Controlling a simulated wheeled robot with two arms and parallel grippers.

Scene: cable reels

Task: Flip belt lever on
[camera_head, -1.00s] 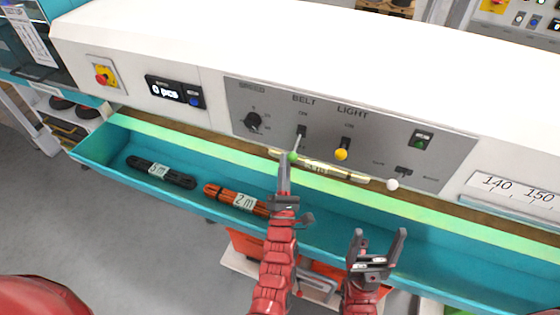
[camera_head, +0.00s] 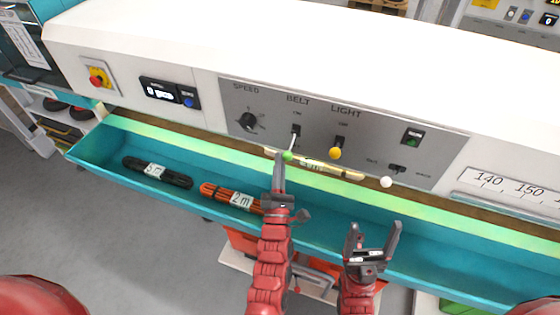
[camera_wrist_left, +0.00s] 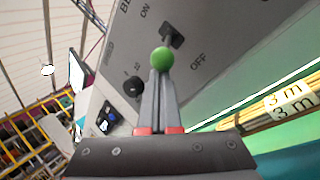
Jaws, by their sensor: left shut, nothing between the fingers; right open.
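The belt lever (camera_head: 288,154) has a green ball tip and sits under the BELT label on the grey control panel (camera_head: 228,117). Its stem slopes down and outward from its slot. In the left wrist view the green ball (camera_wrist_left: 162,58) is right at the tips of my left gripper (camera_wrist_left: 163,75), with an OFF mark to its right and an ON mark to its upper left. My left gripper (camera_head: 280,158) is shut and empty, its tips just below the ball; whether they touch cannot be told. My right gripper (camera_head: 372,232) is open and empty, in front of the teal tray (camera_head: 330,220).
The yellow-tipped light lever (camera_head: 335,153) is close to the right of the belt lever. A white-tipped lever (camera_head: 386,182) is further right. Cable bundles marked 3 m (camera_head: 157,172) and 2 m (camera_head: 228,197) lie in the tray. A red stop button (camera_head: 97,78) is far left.

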